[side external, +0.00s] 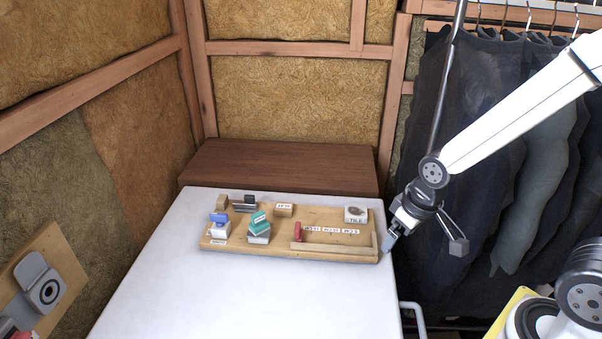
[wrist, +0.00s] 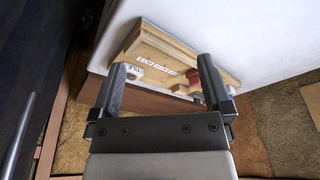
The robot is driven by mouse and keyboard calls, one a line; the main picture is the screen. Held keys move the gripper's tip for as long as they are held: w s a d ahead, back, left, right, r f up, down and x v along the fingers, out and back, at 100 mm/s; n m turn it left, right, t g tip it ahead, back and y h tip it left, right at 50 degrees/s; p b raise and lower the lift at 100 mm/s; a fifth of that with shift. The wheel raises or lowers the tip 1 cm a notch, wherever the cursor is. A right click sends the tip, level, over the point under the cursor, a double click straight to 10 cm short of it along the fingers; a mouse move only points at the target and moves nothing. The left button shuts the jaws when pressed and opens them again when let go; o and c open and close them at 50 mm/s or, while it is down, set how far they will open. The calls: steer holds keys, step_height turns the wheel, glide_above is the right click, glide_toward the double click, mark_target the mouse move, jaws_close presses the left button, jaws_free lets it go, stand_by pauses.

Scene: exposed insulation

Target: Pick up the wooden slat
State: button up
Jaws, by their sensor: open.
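A pale wooden slat (side external: 335,249) lies along the front right edge of a wooden board on the white table. In the wrist view a long light strip (wrist: 192,50) along the board's far edge looks like the same slat. My gripper (side external: 389,242) is just right of the board's right end, near the table's right edge. In the wrist view my gripper (wrist: 163,68) has its two dark fingers wide apart with nothing held between them. The slat lies beyond the fingertips, apart from them. The exact gap in height is hard to tell.
The wooden board (side external: 280,227) carries blue and green stamps (side external: 259,227), a red piece (side external: 298,231), printed labels (side external: 331,229) and a "TILE" block (side external: 355,214). The front of the white table (side external: 230,295) is clear. Dark coats (side external: 480,150) hang at the right behind my arm.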

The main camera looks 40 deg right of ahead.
steer(key=w+n+y, duration=0.1)
steer(key=w+n, duration=0.3)
steer(key=w, duration=1.2)
steer(key=n+y, duration=0.2)
steer(key=n, duration=0.3)
glide_toward(284, 206)
steer(key=f, duration=0.2)
steer(key=shift+w+a+f+t, duration=0.15)
steer(key=shift+a+f, duration=0.05)
steer(key=shift+f, duration=0.3)
steer(key=shift+w+a+f+t, duration=0.15)
steer(key=shift+a+f, duration=0.1)
steer(key=shift+f, duration=0.2)
steer(key=shift+x, duration=2.55)
steer(key=shift+c, duration=0.2)
steer(key=c, duration=1.3)
steer(key=shift+r, duration=0.15)
